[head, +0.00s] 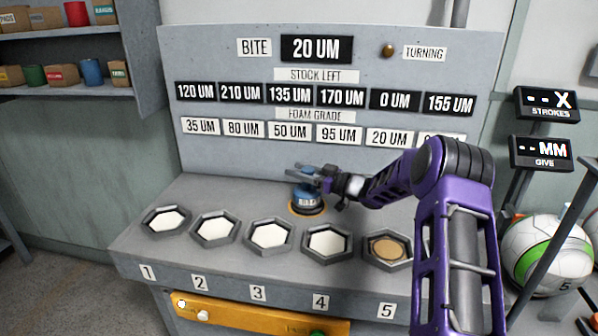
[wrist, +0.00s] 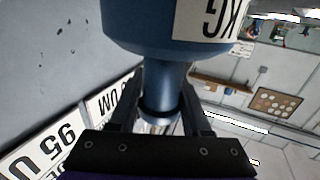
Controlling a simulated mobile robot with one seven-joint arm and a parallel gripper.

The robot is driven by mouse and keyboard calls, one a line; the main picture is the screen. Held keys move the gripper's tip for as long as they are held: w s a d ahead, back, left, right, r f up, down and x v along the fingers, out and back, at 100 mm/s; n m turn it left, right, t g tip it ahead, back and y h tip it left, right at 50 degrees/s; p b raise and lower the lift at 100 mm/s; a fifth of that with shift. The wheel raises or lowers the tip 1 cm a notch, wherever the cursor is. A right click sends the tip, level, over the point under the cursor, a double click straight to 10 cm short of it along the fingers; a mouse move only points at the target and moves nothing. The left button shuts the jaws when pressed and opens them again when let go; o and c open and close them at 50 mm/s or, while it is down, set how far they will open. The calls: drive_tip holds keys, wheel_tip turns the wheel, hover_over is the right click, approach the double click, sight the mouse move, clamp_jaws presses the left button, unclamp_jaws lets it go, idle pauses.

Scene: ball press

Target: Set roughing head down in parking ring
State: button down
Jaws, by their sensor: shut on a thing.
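The blue roughing head (head: 306,201) has a small label on its side. It is upright over the orange-rimmed parking ring (head: 307,213) on the grey bench, behind the row of hexagonal pockets. I cannot tell whether its base touches the ring. My gripper (head: 311,177) reaches in from the right and is shut on the head's upper part. In the wrist view the fingers (wrist: 166,95) close around the narrow blue neck, and the wide blue body (wrist: 150,28) with a "KG" label fills the top. The far side of the ring is hidden by the head.
Hexagonal pockets stand along the front; pockets 1 to 4 hold white pads, such as pad 3 (head: 270,237), and pocket 5 (head: 388,262) shows a tan disc. An upright sign panel (head: 320,70) rises behind the ring. My arm covers the bench's right end.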

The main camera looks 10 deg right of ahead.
drive_tip(key=shift+c, duration=1.8)
unclamp_jaws()
drive_tip(key=shift+f, duration=0.15)
drive_tip(key=shift+r, duration=0.2)
drive_tip(key=v, duration=1.2)
drive_tip(key=shift+p, duration=0.3)
